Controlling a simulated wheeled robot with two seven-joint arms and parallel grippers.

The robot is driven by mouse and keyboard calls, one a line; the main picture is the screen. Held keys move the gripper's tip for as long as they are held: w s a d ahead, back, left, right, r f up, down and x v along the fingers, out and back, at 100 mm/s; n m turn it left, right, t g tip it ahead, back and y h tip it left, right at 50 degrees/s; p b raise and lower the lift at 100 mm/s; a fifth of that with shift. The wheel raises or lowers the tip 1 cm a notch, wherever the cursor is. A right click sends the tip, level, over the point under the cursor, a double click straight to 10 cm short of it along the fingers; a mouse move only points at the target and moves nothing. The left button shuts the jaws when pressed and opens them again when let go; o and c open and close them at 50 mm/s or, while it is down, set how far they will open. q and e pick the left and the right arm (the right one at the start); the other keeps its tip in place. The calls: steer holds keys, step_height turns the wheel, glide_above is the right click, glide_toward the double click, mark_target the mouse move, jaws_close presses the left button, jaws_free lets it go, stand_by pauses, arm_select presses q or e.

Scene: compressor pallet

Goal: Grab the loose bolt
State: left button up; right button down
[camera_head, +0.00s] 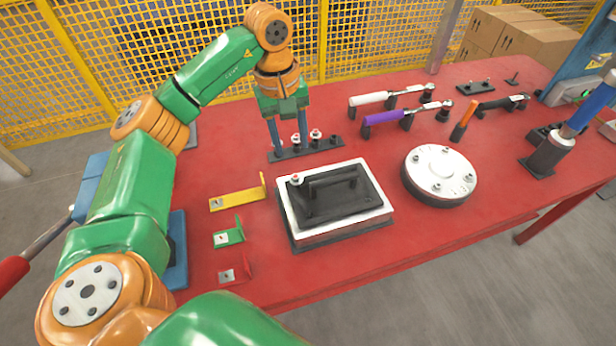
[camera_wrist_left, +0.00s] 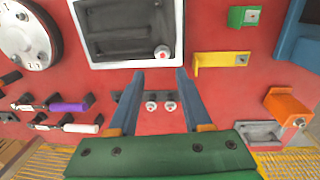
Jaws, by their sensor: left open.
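A bolt with a pale head and a red mark (camera_head: 297,179) sits at the corner of the dark recess in a white-rimmed tray (camera_head: 338,222). In the left wrist view the same bolt (camera_wrist_left: 162,52) shows just beyond the fingertips, roughly centred between them. Two similar bolts (camera_head: 315,134) stand in a black rack (camera_head: 331,146) behind the tray. My left gripper (camera_head: 288,146) points down at this rack, its blue fingers open and apart; it also shows in the left wrist view (camera_wrist_left: 160,73). I see nothing between the fingers at their tips. My right gripper is not in view.
A round metal flange (camera_head: 440,172) stands right of the tray. Yellow (camera_head: 238,197), green (camera_head: 229,234) and red (camera_head: 236,273) brackets lie to its left. White-handled (camera_head: 368,98) and purple-handled (camera_head: 383,117) wrenches rest behind. Red tabletop (camera_head: 350,272) is clear in front of the tray.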

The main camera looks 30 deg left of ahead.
arm_select(q)
steer(key=b, duration=0.4)
glide_above(296, 177)
steer(key=s, duration=0.1)
steer(key=f, duration=0.4)
steer(key=shift+s+a+f, duration=0.15)
steer(key=shift+s+f, duration=0.05)
steer(key=shift+f, duration=0.3)
steer(key=f+p, duration=0.1)
steer(key=f, duration=0.2)
steer(key=w+f+p, duration=0.1)
steer(key=f, duration=0.2)
steer(key=shift+w+f, duration=0.1)
steer(key=shift+w, duration=0.05)
steer(key=shift+f, duration=0.25)
jaws_close()
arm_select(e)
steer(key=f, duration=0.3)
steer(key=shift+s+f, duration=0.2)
arm_select(q)
steer(key=shift+r, duration=0.15)
